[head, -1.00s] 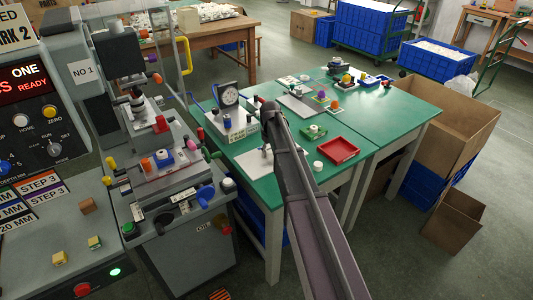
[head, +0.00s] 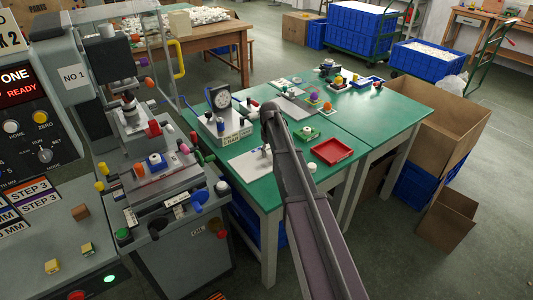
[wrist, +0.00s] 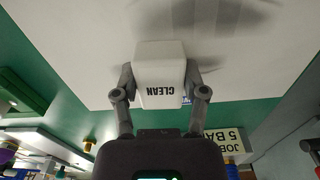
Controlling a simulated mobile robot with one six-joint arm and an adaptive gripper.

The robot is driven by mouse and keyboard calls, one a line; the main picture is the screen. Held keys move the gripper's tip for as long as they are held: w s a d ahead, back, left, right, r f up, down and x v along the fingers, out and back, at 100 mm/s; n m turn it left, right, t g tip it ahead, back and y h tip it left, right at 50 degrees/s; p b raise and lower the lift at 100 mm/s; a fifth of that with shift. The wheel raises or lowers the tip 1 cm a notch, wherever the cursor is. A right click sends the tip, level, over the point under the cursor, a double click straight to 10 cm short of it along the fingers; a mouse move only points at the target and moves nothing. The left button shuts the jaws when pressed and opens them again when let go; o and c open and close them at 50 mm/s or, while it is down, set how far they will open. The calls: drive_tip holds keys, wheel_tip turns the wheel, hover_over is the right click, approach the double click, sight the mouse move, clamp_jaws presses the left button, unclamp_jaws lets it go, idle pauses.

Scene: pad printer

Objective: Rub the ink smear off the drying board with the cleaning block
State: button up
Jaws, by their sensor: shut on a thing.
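My gripper (wrist: 160,80) is shut on the white cleaning block (wrist: 160,62), marked CLEAN, in the wrist view. The block is between both fingers, over the white drying board (wrist: 75,50). Whether it touches the board is not clear. Soft grey patches lie on the board beyond the block; they look like shadows. A bluish-grey mark, perhaps the ink smear (wrist: 208,93), shows beside the right finger, partly hidden by block and finger. In the head view the drying board (head: 243,168) lies on the green table, left of my arm, which hides part of it.
A dial device (head: 221,120) stands on the table behind the board. A red tray (head: 333,151), a green fixture (head: 306,134) and a white round piece (head: 311,168) are right of my arm. The pad printer (head: 160,170) stands close on the left.

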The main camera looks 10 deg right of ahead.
drive_tip(key=shift+w+d, duration=0.2)
drive_tip(key=shift+d, duration=0.4)
drive_tip(key=shift+d, duration=0.15)
drive_tip(key=shift+w+d, duration=0.35)
drive_tip(key=shift+d, duration=0.4)
drive_tip(key=shift+w+d, duration=0.3)
drive_tip(key=shift+d, duration=0.4)
drive_tip(key=shift+d, duration=0.1)
drive_tip(key=shift+w+d, duration=0.3)
drive_tip(key=shift+d, duration=0.5)
drive_tip(key=shift+w+d, duration=0.3)
drive_tip(key=shift+d, duration=0.45)
drive_tip(key=shift+w+r+p, duration=0.1)
drive_tip(key=shift+r+p, duration=0.1)
drive_tip(key=shift+p, duration=0.1)
wheel_tip(320, 180, up, 5)
drive_tip(key=p, duration=0.5)
drive_tip(key=shift+a+r, duration=0.1)
drive_tip(key=shift+r, duration=0.1)
